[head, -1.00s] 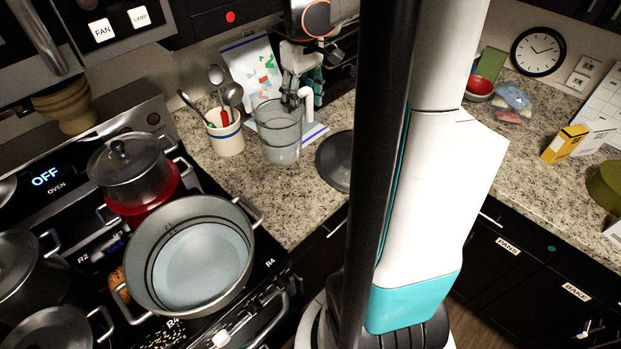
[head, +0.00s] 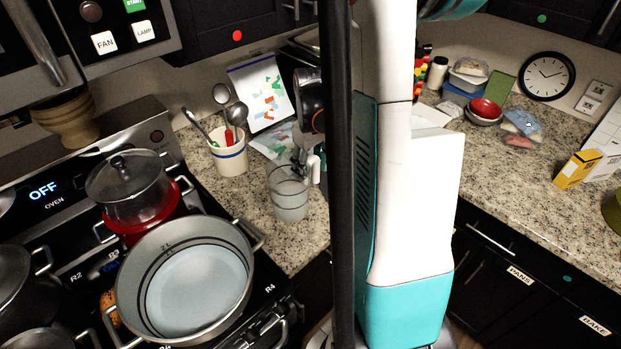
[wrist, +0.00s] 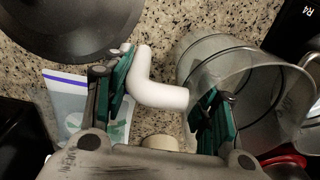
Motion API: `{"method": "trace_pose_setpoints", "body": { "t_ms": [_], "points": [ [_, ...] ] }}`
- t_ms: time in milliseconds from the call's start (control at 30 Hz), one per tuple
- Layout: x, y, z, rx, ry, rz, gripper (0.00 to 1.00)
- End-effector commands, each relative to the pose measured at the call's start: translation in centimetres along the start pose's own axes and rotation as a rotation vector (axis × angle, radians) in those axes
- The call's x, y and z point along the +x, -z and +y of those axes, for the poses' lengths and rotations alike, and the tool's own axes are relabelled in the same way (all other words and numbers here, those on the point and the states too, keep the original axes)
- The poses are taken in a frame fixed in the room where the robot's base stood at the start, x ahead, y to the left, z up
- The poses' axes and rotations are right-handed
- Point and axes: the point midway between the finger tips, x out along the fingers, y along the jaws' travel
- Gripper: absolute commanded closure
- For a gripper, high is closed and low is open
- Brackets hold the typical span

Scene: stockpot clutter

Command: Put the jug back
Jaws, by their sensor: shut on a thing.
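The clear grey jug (head: 288,200) with a white handle (head: 314,168) is upright over the counter, right of the utensil crock. My gripper (head: 302,162) is at its handle side, partly hidden by my dark column. In the wrist view, the white handle (wrist: 160,92) lies between the fingers of my gripper (wrist: 165,85), which is shut on it. The jug body (wrist: 250,95) shows at the right there. I cannot tell whether the jug's base touches the counter.
A cream crock of utensils (head: 230,158) stands left of the jug. A large open pot (head: 190,280) and a lidded pot (head: 130,182) are on the stove. A dark lid (wrist: 80,25) lies near the handle.

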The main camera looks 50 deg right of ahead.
Motion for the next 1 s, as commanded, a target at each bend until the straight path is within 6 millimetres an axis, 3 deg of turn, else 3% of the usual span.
{"method": "trace_pose_setpoints", "body": {
  "t_ms": [167, 400, 767, 800, 900, 1000],
  "points": [
    [1.0, 0.0, 0.0, 0.0, 0.0, 0.0, 1.0],
    [4.0, 0.0, 0.1, 0.0, 0.0, 0.0, 1.0],
    [4.3, 0.0, 0.0, 0.0, 0.0, 0.0, 1.0],
    [4.4, 0.0, 0.1, 0.0, 0.0, 0.0, 0.45],
    [4.3, 0.0, 0.0, 0.0, 0.0, 0.0, 0.28],
    [4.3, 0.0, 0.0, 0.0, 0.0, 0.0, 0.28]
  ]
}}
